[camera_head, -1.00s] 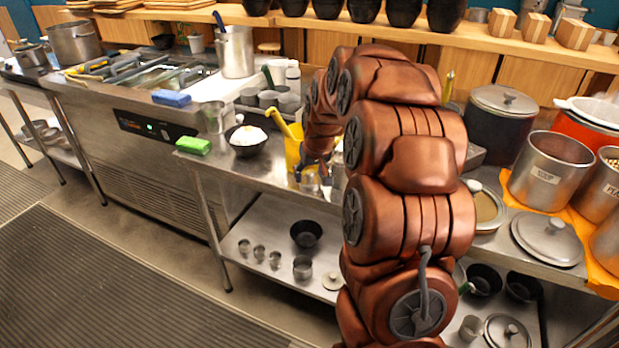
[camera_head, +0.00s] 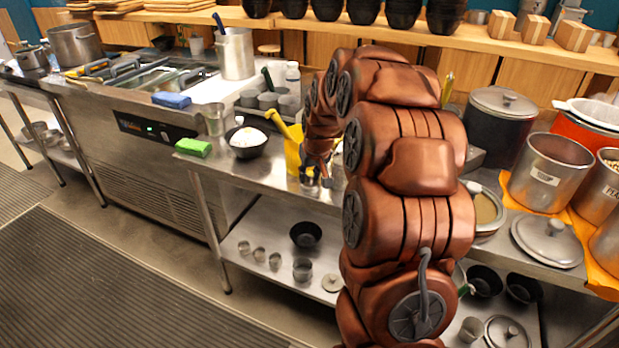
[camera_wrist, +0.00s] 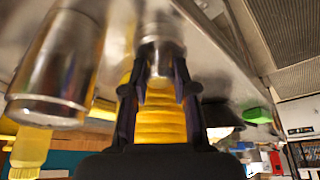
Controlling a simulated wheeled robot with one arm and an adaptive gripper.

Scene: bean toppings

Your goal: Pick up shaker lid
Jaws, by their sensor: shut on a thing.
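In the wrist view a shiny silver metal piece, which looks like the shaker lid (camera_wrist: 160,45), is between the fingertips of my gripper (camera_wrist: 160,70). The fingers are shut on its sides. A larger silver metal shaker (camera_wrist: 62,60) stands beside it at left, apart from the fingers. A yellow ribbed surface (camera_wrist: 160,120) shows between the fingers behind the lid. In the head view my gripper (camera_head: 318,172) is low at the counter's front edge, beside the yellow pitcher (camera_head: 293,158). My arm hides much of that spot, and I cannot tell whether the lid touches anything below.
A black bowl with white food (camera_head: 247,141) and a green sponge (camera_head: 193,147) are left of the pitcher. Metal pots (camera_head: 550,170) and a loose pot lid (camera_head: 547,240) are on the right. Small cups and bowls are on the shelf (camera_head: 265,295) below.

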